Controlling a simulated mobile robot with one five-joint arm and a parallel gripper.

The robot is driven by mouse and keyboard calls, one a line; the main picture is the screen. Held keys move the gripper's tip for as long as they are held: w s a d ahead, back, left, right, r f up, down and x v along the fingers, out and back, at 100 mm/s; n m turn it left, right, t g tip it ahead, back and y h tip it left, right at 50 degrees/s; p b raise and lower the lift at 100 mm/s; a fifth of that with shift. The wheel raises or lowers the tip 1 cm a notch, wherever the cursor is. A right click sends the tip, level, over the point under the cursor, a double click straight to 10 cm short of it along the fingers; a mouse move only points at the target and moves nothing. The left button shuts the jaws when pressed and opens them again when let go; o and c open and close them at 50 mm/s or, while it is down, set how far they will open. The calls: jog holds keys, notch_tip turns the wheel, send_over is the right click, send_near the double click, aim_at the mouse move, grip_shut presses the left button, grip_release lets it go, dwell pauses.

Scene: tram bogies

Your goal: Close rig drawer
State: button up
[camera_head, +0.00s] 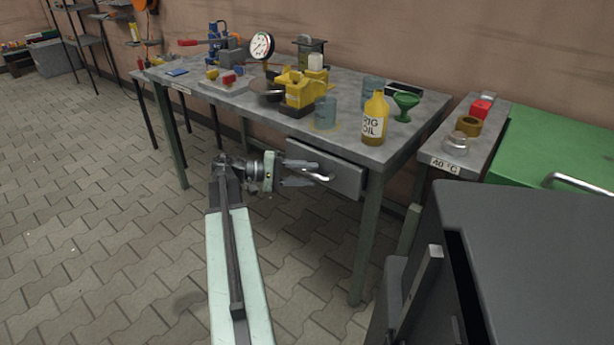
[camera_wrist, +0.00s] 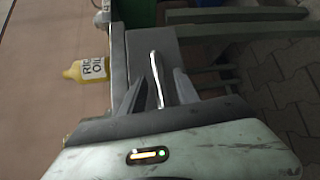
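The grey rig drawer (camera_head: 345,178) sits under the front edge of the workbench (camera_head: 215,103). Its front faces my arm, and how far it stands out is hard to tell. A pale bar handle (camera_head: 322,176) is on the drawer front. My gripper (camera_head: 307,174) is at the handle with its fingers apart. In the wrist view the handle (camera_wrist: 156,80) lies between the two fingers of my gripper (camera_wrist: 158,84), with gaps visible on both sides. The drawer front (camera_wrist: 150,45) shows just beyond the fingertips. The inside of the drawer is not visible.
A yellow oil bottle (camera_head: 375,118), a green funnel (camera_head: 405,104) and a dial gauge (camera_head: 261,46) stand on the bench. A bench leg (camera_head: 368,240) is right of the drawer. A dark grey cabinet (camera_head: 530,265) fills the lower right. The paved floor (camera_head: 100,220) at left is clear.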

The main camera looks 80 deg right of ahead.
grip_shut()
dwell(1.4)
